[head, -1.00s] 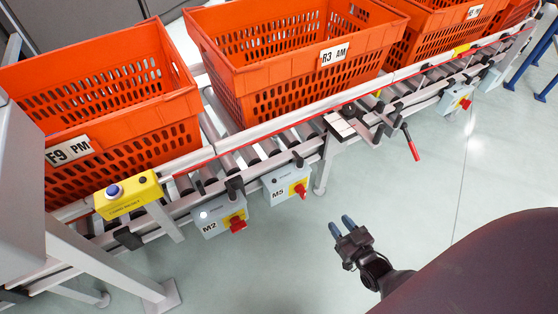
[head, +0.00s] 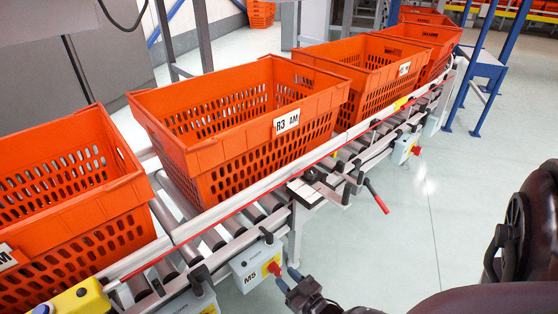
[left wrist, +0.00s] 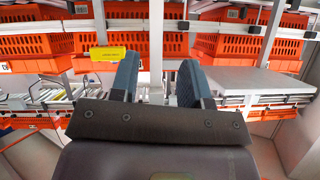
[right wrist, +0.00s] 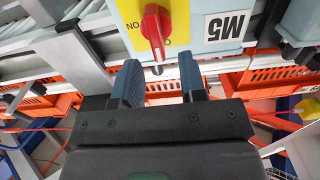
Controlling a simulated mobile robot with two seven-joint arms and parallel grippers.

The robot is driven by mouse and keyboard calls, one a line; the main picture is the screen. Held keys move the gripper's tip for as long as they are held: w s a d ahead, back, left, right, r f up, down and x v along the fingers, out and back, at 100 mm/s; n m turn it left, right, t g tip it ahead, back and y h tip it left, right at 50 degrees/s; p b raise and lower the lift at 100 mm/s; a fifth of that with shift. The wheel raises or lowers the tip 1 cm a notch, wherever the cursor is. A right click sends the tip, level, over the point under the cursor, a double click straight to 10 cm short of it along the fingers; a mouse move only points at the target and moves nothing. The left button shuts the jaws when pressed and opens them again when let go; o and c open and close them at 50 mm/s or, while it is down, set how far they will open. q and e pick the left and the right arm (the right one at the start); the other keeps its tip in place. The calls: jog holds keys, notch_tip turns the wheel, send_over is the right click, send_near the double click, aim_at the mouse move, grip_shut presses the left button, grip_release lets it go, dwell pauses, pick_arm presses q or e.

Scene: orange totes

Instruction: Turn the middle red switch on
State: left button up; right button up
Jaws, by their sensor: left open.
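The middle switch is a red knob (head: 274,267) on a yellow plate on the grey M5 box (head: 246,272), under the conveyor's front rail. In the right wrist view, upside down, the red knob (right wrist: 155,30) stands nearly upright between the printed labels. My right gripper (head: 288,279) is open and empty, just right of the knob in the head view. In the right wrist view the knob lies just beyond the fingers (right wrist: 162,82), apart from them. My left gripper (left wrist: 158,78) is open and empty in the left wrist view and out of the head view.
Another switch box (head: 195,301) is partly cut off at lower left; a third (head: 403,149) hangs farther right. A red-handled lever (head: 377,197) juts from the rail. Orange totes, including R3 AM (head: 230,165), stand on the conveyor.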

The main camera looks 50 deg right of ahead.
aim_at(281, 272)
jog(key=shift+w+d, duration=0.15)
jog(key=shift+w, duration=0.65)
jog(key=shift+w+d, duration=0.1)
jog(key=shift+w, duration=0.65)
grip_shut()
